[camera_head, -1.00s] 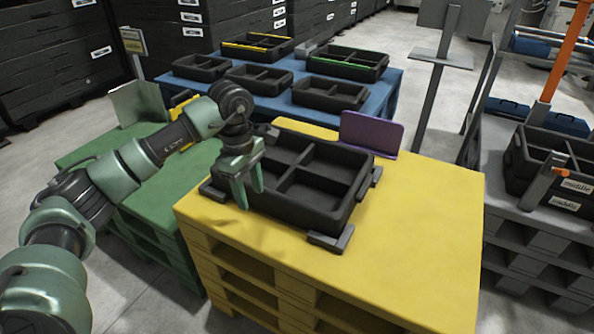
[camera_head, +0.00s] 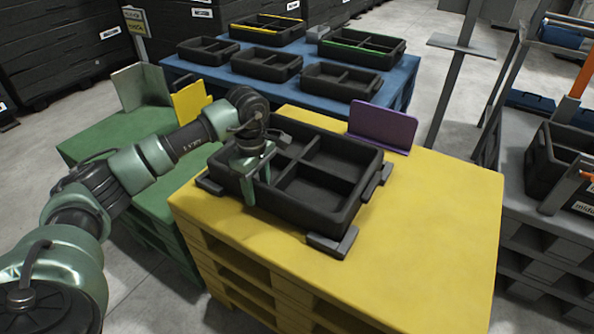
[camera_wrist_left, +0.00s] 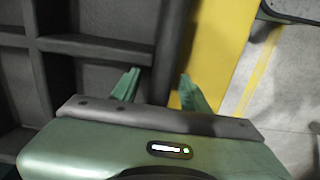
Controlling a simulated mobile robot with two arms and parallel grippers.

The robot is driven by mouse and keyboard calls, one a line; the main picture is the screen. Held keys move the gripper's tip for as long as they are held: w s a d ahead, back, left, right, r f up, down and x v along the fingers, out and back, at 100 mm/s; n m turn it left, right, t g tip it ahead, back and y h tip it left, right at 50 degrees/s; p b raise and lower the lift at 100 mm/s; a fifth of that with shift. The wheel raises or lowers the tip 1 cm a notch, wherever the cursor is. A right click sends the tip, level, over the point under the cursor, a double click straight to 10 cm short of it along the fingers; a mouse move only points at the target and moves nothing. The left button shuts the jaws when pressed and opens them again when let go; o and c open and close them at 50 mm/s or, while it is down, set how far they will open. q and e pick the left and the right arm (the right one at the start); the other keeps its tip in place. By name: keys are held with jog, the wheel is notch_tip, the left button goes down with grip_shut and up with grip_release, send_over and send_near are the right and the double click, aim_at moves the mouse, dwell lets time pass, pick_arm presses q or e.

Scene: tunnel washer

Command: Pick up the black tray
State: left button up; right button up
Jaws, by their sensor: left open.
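The black tray (camera_head: 322,192), divided into compartments, sits on the yellow pallet table (camera_head: 430,225) between dark corner brackets. My left gripper (camera_head: 257,190) points down at the tray's near left wall. In the left wrist view the gripper (camera_wrist_left: 157,90) is open, its two green fingers apart. The tray's wall (camera_wrist_left: 172,50) runs between the fingers in that view, with the compartments on the left and yellow surface on the right. I cannot tell whether the fingers touch the wall. My right gripper is not in view.
A purple upright plate (camera_head: 382,127) stands behind the tray. Several black trays sit on a blue table (camera_head: 218,76) at the back. A green table (camera_head: 90,148) is at left. A grey pallet (camera_head: 520,190) holds a black bin (camera_head: 545,165) at right.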

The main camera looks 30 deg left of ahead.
pick_arm(q)
jog(key=shift+f, duration=0.35)
grip_shut()
jog(key=shift+r, duration=0.1)
